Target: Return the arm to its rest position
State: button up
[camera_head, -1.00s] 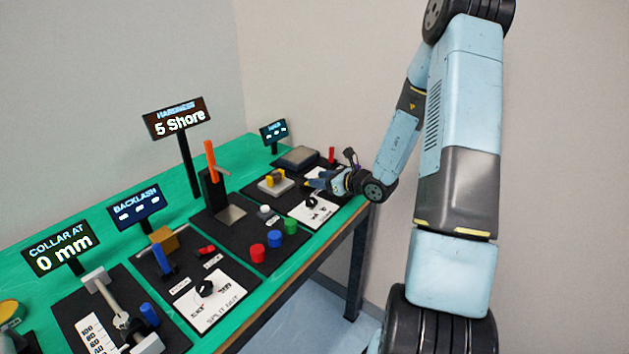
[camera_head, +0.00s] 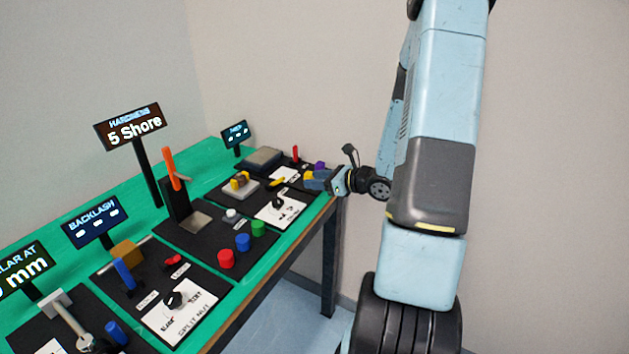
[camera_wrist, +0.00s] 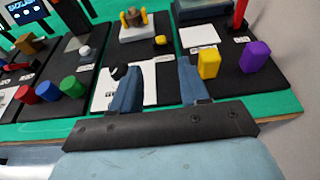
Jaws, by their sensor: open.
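My gripper (camera_head: 312,181) is at the right front edge of the green bench in the head view, at the end of my light blue arm. In the wrist view its two blue fingers (camera_wrist: 155,78) stand apart with nothing held between them. A white plate with a black knob (camera_wrist: 119,70) lies beyond the left finger. A yellow peg (camera_wrist: 209,64) and a purple peg (camera_wrist: 255,55) stand just past the right finger. Whether the fingers touch anything is not clear, but a gap seems to show.
The green bench (camera_head: 85,227) carries black panels with a red button (camera_head: 226,259), blue button (camera_head: 243,242), green button (camera_head: 258,228) and an orange lever (camera_head: 170,162). A hardness display (camera_head: 130,126) reads 5 Shore. Floor right of the bench looks clear.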

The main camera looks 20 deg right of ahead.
jog(key=s+a+r+n+g, duration=0.9)
jog(key=s+a+r+n, duration=0.2)
jog(key=a+r+n, duration=0.4)
jog(key=s+d+r+n+t+h, duration=0.1)
jog(key=s+d+r+n+h, duration=0.1)
jog(key=s+r+n+h, duration=0.2)
jog(key=s+d+r+n+t+h, duration=0.1)
jog(key=s+d+r+n+h, duration=0.2)
jog(key=s+r+n, duration=0.3)
jog(key=s+n+h, duration=0.1)
jog(key=s+n, duration=0.2)
jog(key=s, duration=0.2)
jog(key=shift+r+n+t+h, duration=0.3)
jog(key=shift+n+t, duration=0.1)
dwell(0.8)
